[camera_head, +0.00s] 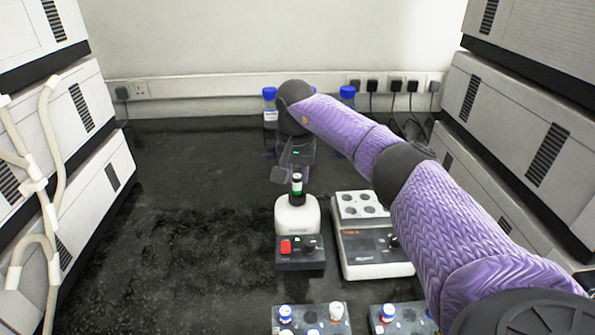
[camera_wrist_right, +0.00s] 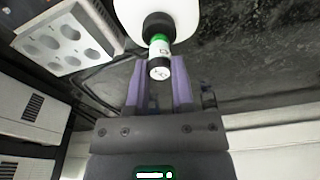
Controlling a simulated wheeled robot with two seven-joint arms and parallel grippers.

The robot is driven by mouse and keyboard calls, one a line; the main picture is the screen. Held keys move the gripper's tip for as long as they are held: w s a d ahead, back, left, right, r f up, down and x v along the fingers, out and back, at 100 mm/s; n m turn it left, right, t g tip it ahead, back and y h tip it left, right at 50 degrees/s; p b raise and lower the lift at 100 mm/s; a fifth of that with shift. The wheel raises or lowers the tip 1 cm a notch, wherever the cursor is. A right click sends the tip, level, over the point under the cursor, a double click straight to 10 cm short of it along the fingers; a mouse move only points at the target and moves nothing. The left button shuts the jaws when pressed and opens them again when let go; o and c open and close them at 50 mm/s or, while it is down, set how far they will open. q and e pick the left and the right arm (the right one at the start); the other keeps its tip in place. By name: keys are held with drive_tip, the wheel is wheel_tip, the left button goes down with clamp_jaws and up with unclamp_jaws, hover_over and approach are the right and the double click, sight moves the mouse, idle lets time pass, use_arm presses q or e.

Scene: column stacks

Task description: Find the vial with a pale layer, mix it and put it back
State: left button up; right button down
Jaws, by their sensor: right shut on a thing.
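My right gripper (camera_wrist_right: 161,75) is shut on a small vial (camera_wrist_right: 160,52) with a green band, a white label and a dark end. In the head view the vial (camera_head: 297,184) is upright at the dark cup on top of a white vortex mixer (camera_head: 297,214). The mixer has a dark base with a red switch. Whether the vial presses into the cup, and any pale layer in it, I cannot tell. My left gripper is out of view.
A white block heater (camera_head: 372,250) with round wells stands right of the mixer. Another dark rack (camera_head: 405,326) with vials is at front right. Blue-capped bottles (camera_head: 270,108) stand at the back. Instrument stacks line both sides; the bench left of the mixer is clear.

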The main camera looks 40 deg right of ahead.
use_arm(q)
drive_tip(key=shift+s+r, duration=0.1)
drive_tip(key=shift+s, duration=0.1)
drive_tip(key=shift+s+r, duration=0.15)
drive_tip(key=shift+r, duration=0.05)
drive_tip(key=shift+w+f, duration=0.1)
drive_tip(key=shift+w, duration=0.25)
use_arm(e)
drive_tip(key=shift+f, duration=0.25)
drive_tip(key=shift+f, duration=0.2)
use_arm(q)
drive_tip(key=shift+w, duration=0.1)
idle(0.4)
